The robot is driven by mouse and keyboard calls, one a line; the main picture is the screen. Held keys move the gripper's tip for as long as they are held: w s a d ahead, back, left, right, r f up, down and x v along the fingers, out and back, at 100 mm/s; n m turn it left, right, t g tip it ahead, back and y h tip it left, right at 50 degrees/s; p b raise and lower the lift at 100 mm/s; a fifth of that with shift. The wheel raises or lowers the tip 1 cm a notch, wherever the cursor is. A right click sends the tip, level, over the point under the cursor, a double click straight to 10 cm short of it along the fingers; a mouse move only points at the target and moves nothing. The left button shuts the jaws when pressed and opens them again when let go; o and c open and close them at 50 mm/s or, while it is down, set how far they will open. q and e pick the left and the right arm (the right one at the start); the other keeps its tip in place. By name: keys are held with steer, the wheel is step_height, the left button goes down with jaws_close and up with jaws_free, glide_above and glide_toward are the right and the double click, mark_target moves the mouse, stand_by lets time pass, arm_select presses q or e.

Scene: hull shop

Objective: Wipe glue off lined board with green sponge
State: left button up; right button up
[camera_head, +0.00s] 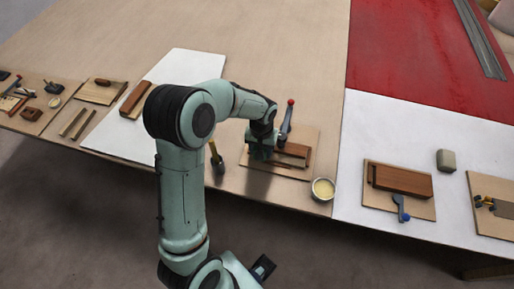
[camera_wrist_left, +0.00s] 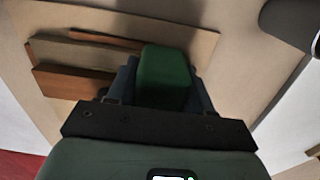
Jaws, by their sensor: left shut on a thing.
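My left gripper (camera_head: 262,152) is low over a light wooden board (camera_head: 258,184) near the table's front edge. In the left wrist view its fingers (camera_wrist_left: 163,88) are shut on the green sponge (camera_wrist_left: 163,75), one finger on each side. Brown wooden pieces (camera_wrist_left: 72,84) lie on the board beside the sponge; they also show in the head view (camera_head: 294,150). I cannot tell whether the sponge touches the board. No glue or lines can be made out; the gripper and sponge hide part of the board.
A clamp with a red knob (camera_head: 286,118) stands at the board. A round pot of pale stuff (camera_head: 323,189) is at its right corner. A brush-like tool (camera_head: 216,158) lies left. Another board with a brown block (camera_head: 402,181) and a grey block (camera_head: 446,160) are farther right.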

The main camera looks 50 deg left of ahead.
mark_target(275, 158)
arm_select(q)
steer(key=shift+w+d, duration=0.45)
steer(key=shift+d, duration=0.25)
steer(key=shift+w+d, duration=0.4)
steer(key=shift+d, duration=0.35)
steer(key=shift+w+d, duration=0.45)
steer(key=shift+d, duration=0.25)
arm_select(e)
steer(key=shift+w+r, duration=0.1)
steer(key=shift+r, duration=0.05)
arm_select(q)
steer(key=shift+r, duration=0.1)
steer(key=shift+r+p, duration=1.1)
steer(key=shift+r, duration=0.4)
step_height(275, 158, up, 4)
steer(key=shift+f+p, duration=0.1)
steer(key=shift+p, duration=0.95)
arm_select(e)
steer(key=w+r, duration=0.1)
steer(key=r, duration=0.2)
steer(key=w+r, duration=0.1)
steer(key=shift+w+r, duration=0.35)
steer(key=shift+r, duration=0.05)
steer(key=shift+s, duration=0.1)
